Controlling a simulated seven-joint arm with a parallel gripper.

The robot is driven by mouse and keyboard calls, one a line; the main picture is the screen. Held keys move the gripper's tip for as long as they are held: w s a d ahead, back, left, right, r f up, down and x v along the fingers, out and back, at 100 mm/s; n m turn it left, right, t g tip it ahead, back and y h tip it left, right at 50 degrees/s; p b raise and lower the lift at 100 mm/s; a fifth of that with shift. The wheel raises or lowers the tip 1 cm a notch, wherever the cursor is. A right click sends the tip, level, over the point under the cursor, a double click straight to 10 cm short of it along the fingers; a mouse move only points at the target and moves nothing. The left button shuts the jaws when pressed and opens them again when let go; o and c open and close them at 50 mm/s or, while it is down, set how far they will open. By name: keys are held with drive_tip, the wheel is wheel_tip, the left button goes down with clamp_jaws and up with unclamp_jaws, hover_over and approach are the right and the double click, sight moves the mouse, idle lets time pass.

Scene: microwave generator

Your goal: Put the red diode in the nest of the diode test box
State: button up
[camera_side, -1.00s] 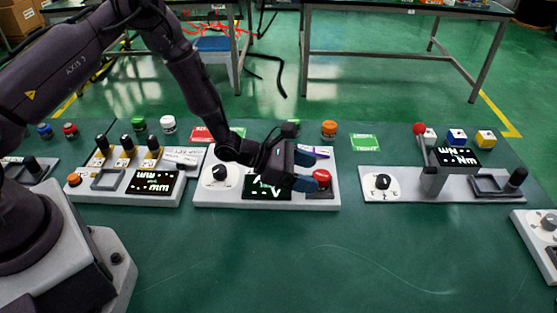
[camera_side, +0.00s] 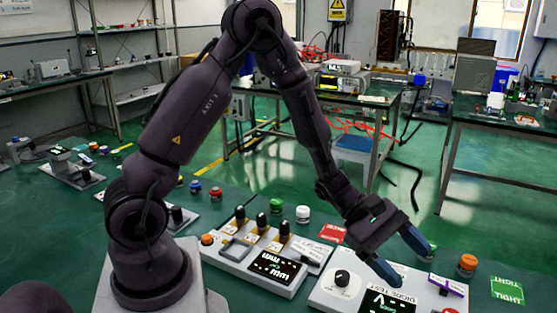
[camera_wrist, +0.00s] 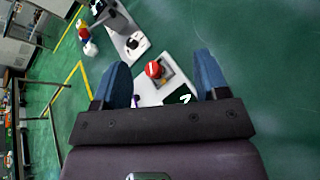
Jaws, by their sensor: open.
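The diode test box (camera_side: 330,293) is a white panel with a black knob and a dark screen, cut off by the bottom edge of the side view. In the wrist view, nothing shows held between the fingers (camera_wrist: 160,78). A small red-topped round piece (camera_side: 215,193) stands on the table to the left; I cannot tell if it is the red diode.
Another panel (camera_side: 262,262) with several black-topped posts stands left of the box. Green (camera_side: 276,204), white (camera_side: 302,213) and orange (camera_side: 467,264) round pieces stand behind. A green card (camera_side: 507,290) lies farther right.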

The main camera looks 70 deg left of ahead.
drive_tip(key=s+r+m+g+y, duration=0.1)
drive_tip(key=s+r+m+g, duration=0.2)
drive_tip(key=s+r+m, duration=0.35)
drive_tip(key=s+a+r+m+t+y, duration=0.3)
drive_tip(key=s+a+r+m+y, duration=0.7)
drive_tip(key=s+m, duration=0.2)
drive_tip(key=shift+s+y, duration=0.3)
drive_tip(key=shift+s, duration=0.2)
